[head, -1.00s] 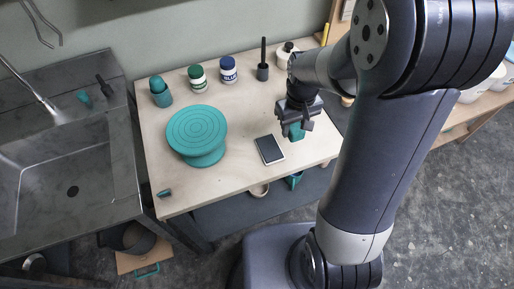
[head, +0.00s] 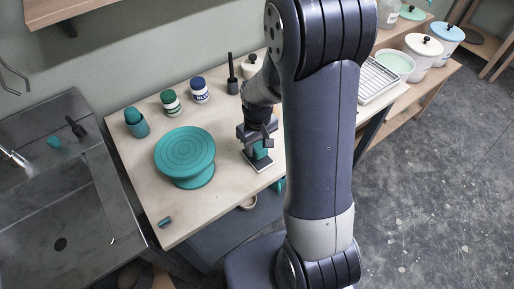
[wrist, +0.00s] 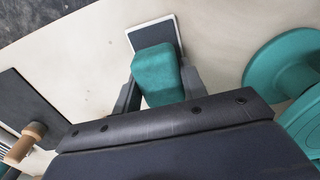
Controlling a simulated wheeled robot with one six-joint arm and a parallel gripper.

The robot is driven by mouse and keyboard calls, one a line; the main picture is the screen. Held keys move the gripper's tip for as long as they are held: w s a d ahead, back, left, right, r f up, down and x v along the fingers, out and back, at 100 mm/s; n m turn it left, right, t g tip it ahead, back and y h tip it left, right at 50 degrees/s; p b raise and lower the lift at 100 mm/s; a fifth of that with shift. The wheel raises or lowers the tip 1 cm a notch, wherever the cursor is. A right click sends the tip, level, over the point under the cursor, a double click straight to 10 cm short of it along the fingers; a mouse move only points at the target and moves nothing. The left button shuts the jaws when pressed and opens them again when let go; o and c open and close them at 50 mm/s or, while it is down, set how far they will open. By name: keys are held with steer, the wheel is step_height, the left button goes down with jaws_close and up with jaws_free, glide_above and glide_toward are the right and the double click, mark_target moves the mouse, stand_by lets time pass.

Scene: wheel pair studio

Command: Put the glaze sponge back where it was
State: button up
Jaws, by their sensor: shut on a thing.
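The glaze sponge appears to be the teal block (head: 262,154) in my gripper (head: 259,146). In the wrist view the sponge (wrist: 158,72) sits between the two dark fingers, which are shut on it from both sides. A dark flat pad with a white border (head: 252,166) lies on the table just under or behind the sponge, which partly hides it. In the wrist view the pad (wrist: 151,31) shows beyond the sponge's far end. I cannot tell whether the sponge touches the pad.
A teal banding wheel (head: 185,152) stands left of my gripper. A teal cup (head: 139,129), green-lidded jar (head: 170,103), blue-lidded jar (head: 200,90) and dark holder (head: 232,86) line the back. A small teal piece (head: 164,222) lies by the front left edge. The sink (head: 60,215) is left.

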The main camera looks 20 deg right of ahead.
mark_target(257, 144)
steer(key=shift+f, duration=1)
steer(key=shift+f, duration=0.15)
steer(key=o, duration=1)
steer(key=shift+o, duration=0.2)
step_height(257, 144, up, 12)
steer(key=shift+r, duration=0.15)
